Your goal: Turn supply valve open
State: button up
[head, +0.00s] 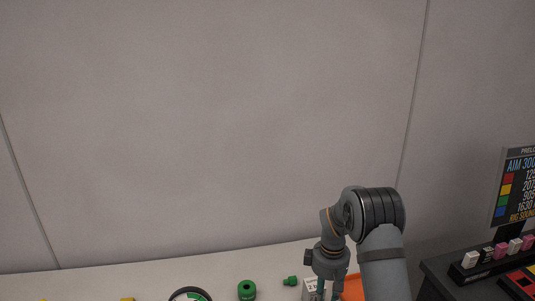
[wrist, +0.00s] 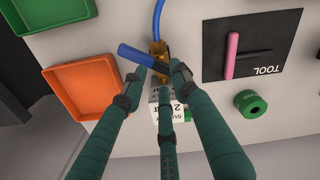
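The supply valve (wrist: 158,72) shows in the wrist view as a small brass body with a blue lever handle (wrist: 136,57) slanting off to the left. A blue hose (wrist: 158,18) runs up from it. My gripper (wrist: 158,82) has teal fingers spread apart, with the tips on either side of the brass body. The left fingertip is close to the handle; I cannot tell whether it touches. A white label (wrist: 178,113) with upside-down print is partly hidden behind the fingers. In the head view my gripper (head: 326,287) points down at the bottom edge, and the valve cannot be made out.
An orange tray (wrist: 52,94) and a green tray (wrist: 22,25) lie left of the valve. A dark tool panel (wrist: 285,30) with a pink bar (wrist: 232,52) and a green ring (wrist: 250,104) are to the right. A dark console (head: 460,282) stands at right in the head view.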

jog(key=n, duration=0.2)
jog(key=shift+r+n, duration=0.2)
jog(key=shift+n, duration=0.1)
jog(key=shift+f+n+p, duration=0.2)
jog(key=shift+n+p, duration=0.1)
jog(key=shift+n, duration=0.5)
jog(key=shift+f, duration=0.1)
jog(key=shift+f+b, duration=1)
jog(key=c, duration=0.3)
jog(key=c, duration=0.4)
grip_shut()
